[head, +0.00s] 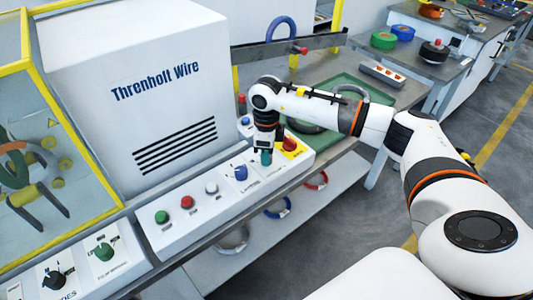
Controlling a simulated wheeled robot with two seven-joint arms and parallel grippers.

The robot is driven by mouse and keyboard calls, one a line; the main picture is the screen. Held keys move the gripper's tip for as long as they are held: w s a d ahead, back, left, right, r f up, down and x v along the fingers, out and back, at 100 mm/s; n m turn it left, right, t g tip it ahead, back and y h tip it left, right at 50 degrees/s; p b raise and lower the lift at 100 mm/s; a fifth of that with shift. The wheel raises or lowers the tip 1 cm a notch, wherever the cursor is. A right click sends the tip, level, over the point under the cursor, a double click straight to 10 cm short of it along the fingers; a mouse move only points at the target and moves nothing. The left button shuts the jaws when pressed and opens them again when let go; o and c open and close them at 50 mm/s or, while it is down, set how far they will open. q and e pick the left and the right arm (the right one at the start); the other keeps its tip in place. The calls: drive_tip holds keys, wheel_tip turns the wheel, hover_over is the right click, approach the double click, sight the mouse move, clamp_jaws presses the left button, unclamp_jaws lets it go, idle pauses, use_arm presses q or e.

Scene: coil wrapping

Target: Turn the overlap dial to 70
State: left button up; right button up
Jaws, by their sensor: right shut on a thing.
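My right gripper (265,148) reaches down onto the control panel (212,214) from above. It is shut on a teal dial (266,159) near the panel's right end. The gripper hides the top of this dial, and its label and pointer setting are too small to read. A blue dial (240,173) sits just left of it. My left gripper is not in view.
Green (162,217), red (187,202) and white (211,188) buttons lie to the left. The grey machine housing (140,95) rises behind the panel. A green tray (335,92) lies beyond my wrist.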

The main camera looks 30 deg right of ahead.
drive_tip(key=shift+m, duration=0.6)
drive_tip(key=o, duration=1)
drive_tip(key=shift+r, duration=0.1)
wheel_tip(320, 180, up, 12)
drive_tip(key=shift+f+b, duration=0.1)
drive_tip(key=shift+b, duration=0.65)
